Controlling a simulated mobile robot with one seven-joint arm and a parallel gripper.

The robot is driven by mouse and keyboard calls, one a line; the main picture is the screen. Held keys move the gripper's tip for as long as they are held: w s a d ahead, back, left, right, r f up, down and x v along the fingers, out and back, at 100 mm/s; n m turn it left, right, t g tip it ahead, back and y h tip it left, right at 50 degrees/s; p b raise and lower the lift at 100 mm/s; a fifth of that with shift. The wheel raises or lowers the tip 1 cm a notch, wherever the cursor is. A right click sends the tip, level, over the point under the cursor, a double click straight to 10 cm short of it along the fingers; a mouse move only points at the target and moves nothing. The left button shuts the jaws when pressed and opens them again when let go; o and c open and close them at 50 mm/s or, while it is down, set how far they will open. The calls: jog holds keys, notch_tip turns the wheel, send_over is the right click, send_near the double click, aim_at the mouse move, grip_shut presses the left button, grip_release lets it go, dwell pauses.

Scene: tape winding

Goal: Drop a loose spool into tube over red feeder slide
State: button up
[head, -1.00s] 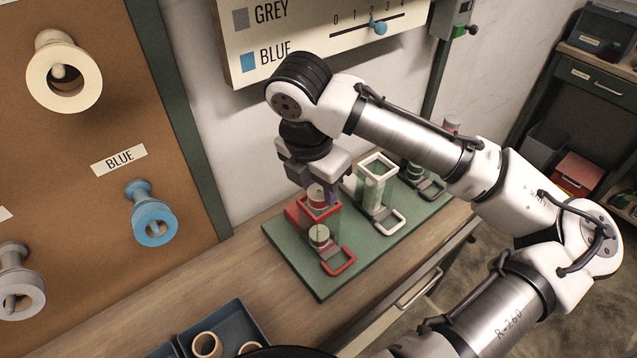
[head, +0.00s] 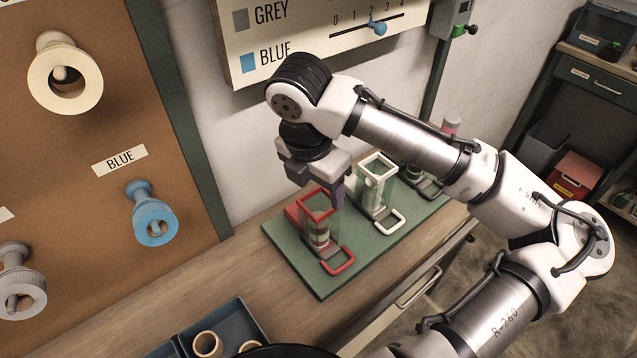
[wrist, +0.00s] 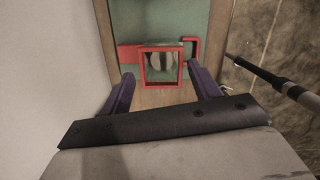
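The red feeder (head: 339,262) stands on a green base (head: 316,287), with a clear square tube (head: 318,226) rimmed in red above its slide. Spools (head: 318,240) show stacked inside the tube, one light and reddish near the bottom; their exact number is unclear. My gripper (head: 327,190) is just above the tube mouth. In the wrist view my gripper (wrist: 163,88) has its two purple fingers wide apart, one on each side of the red rim (wrist: 162,49), with nothing between them. A pale round spool (wrist: 161,63) shows down inside the tube.
A white-rimmed feeder tube (head: 377,165) stands right behind the red one, and a third feeder (head: 423,180) is beyond. A dark tray (head: 240,322) with tan rings lies at the front. A pegboard (head: 90,190) with blue, grey and cream spools is at the left.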

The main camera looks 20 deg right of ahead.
notch_tip(320, 180, up, 14)
jog(key=s+a, duration=0.1)
jog(key=a, duration=0.1)
jog(key=shift+s+f, duration=0.15)
jog(key=shift+f, duration=0.05)
jog(key=shift+s, duration=0.1)
